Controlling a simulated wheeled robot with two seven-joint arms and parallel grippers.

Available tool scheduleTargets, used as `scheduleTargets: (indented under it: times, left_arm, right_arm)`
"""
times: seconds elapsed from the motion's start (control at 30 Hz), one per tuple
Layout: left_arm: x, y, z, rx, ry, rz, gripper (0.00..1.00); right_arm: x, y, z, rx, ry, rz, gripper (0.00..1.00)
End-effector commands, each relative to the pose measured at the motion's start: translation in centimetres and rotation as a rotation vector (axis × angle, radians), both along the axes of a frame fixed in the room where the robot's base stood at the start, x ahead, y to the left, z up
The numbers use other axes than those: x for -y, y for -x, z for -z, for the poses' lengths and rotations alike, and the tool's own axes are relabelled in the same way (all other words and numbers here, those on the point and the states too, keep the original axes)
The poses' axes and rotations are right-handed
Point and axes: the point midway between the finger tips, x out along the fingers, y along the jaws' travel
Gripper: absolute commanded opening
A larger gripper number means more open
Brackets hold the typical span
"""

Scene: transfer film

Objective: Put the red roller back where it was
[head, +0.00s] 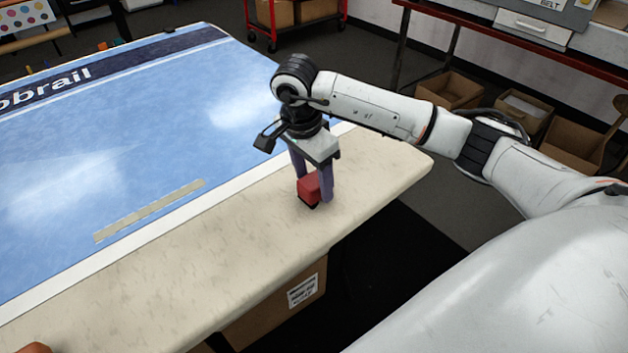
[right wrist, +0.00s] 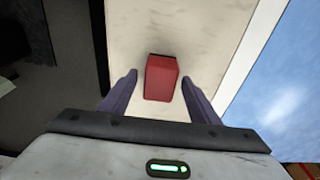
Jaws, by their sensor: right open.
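The red roller (head: 308,188), a small red block-like piece with a dark lower edge, stands on the bare cream table edge (head: 225,245). My right gripper (head: 312,197) points down over it with one finger on each side. In the right wrist view the red roller (right wrist: 161,78) sits between the two fingers of the right gripper (right wrist: 160,83), with a gap on both sides, so the gripper is open around it. My left gripper is not in view.
A blue printed sheet (head: 130,150) with a white border covers most of the table, with a beige strip (head: 150,211) on it. An orange thing (head: 36,349) shows at the bottom left. Small items stand at the far left edge. Cardboard boxes (head: 450,90) lie beyond the table.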

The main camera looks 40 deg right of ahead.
Motion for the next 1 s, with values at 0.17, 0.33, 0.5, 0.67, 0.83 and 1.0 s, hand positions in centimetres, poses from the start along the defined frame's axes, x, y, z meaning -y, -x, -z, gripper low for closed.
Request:
scheduleTargets:
  times: [0.17, 0.33, 0.5, 0.67, 0.83, 1.0]
  left_arm:
    - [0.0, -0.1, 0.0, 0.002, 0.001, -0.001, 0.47]
    - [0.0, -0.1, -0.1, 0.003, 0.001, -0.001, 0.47]
    - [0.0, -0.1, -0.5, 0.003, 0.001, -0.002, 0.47]
    - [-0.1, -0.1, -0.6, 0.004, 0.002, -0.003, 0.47]
    - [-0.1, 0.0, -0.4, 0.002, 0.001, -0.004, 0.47]
    - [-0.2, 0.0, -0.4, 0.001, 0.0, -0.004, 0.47]
  right_arm:
    - [-0.5, -0.1, -3.8, 0.008, 0.001, -0.001, 0.56]
    - [-1.1, 0.0, -7.4, 0.006, 0.002, -0.002, 0.56]
    - [-1.4, 0.0, -10.1, 0.004, 0.003, -0.001, 0.56]
    - [-1.6, 0.1, -10.9, 0.001, 0.002, 0.0, 0.56]
    - [-1.6, 0.1, -10.9, 0.0, 0.002, 0.001, 0.56]
    - [-1.6, 0.1, -10.8, 0.0, 0.001, 0.001, 0.56]
